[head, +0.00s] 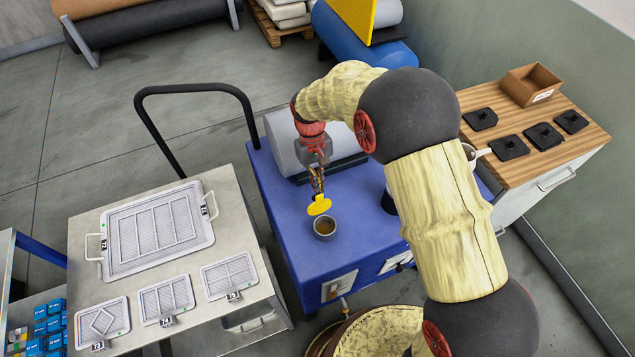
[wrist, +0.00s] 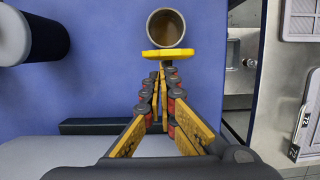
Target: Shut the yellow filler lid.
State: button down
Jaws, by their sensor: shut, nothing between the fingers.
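The yellow filler lid (head: 319,205) stands open, tipped up at the edge of the round grey filler neck (head: 325,236) on the blue cart. In the wrist view the lid (wrist: 166,54) shows nearly edge-on below the open filler mouth (wrist: 150,28), and the brownish inside is visible. My gripper (head: 318,188) is shut and empty, pointing down just behind the lid. In the wrist view its fingertips (wrist: 160,70) come together right at the lid's near side. I cannot tell whether they touch it.
A grey cylinder (head: 285,148) lies on the blue cart (head: 290,225) behind my gripper. A steel table with mesh panels (head: 160,232) stands left. A wooden-topped cabinet (head: 560,150) with black pads and a box stands right. The cart top left of the filler is clear.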

aim_at(323, 199)
jog(key=shift+s+d+r+t+y+b, duration=0.2)
jog(key=shift+s+d+t+y+b, duration=0.1)
jog(key=shift+s+t+b, duration=0.4)
dwell(0.4)
jog(key=shift+s+d+t+y+b, duration=0.3)
jog(key=shift+s+t+b, duration=0.25)
jog(key=shift+t+b, duration=0.1)
jog(key=shift+s+d+t+y+b, duration=0.3)
jog(key=shift+s+t+b, duration=0.2)
jog(key=shift+t+b, duration=0.1)
jog(key=shift+s+d+f+t+y+b, duration=0.5)
jog(key=shift+s+d+f+t+b, duration=0.75)
jog(key=shift+b, duration=1.9)
jog(key=shift+s+d+f+t+y+b, duration=0.2)
jog(key=shift+s+f+t+y+b, duration=0.45)
jog(key=shift+s+b, duration=1.85)
jog(key=shift+s+d+f+t+y+b, duration=0.35)
jog(key=shift+s+d+f+t+b, duration=0.6)
jog(key=shift+b, duration=2.8)
jog(key=shift+s+a+f, duration=0.1)
jog(key=shift+a+f, duration=0.05)
jog(key=shift+f, duration=0.4)
